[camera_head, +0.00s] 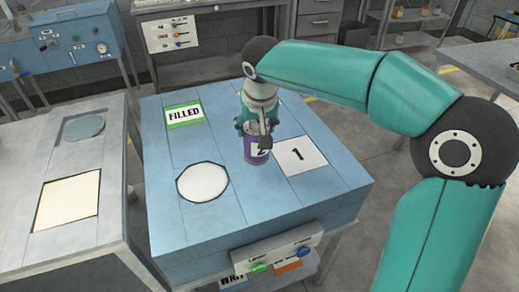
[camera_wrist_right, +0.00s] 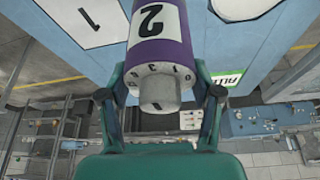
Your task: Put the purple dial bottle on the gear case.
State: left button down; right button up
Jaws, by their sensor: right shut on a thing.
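The purple dial bottle (camera_head: 254,155) is in my right gripper (camera_head: 258,136), over the middle of the blue table, beside the white card marked 1. In the right wrist view the bottle (camera_wrist_right: 160,50) has a white label with a 2, purple bands and a grey numbered dial cap. The right gripper's fingers (camera_wrist_right: 162,78) are on both sides of its cap end. I cannot tell whether its base touches the table. No thing is clearly recognisable as the gear case. My left gripper is not in view.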

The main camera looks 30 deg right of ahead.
aim_at(256, 148)
jog(key=shift+f+b, duration=0.3)
jog(key=shift+f, duration=3.25)
jog(key=o, duration=1.4)
jog(key=shift+f, duration=0.1)
jog(key=v, duration=1.2)
jog(key=shift+a+p, duration=0.1)
jog(key=shift+p, duration=0.25)
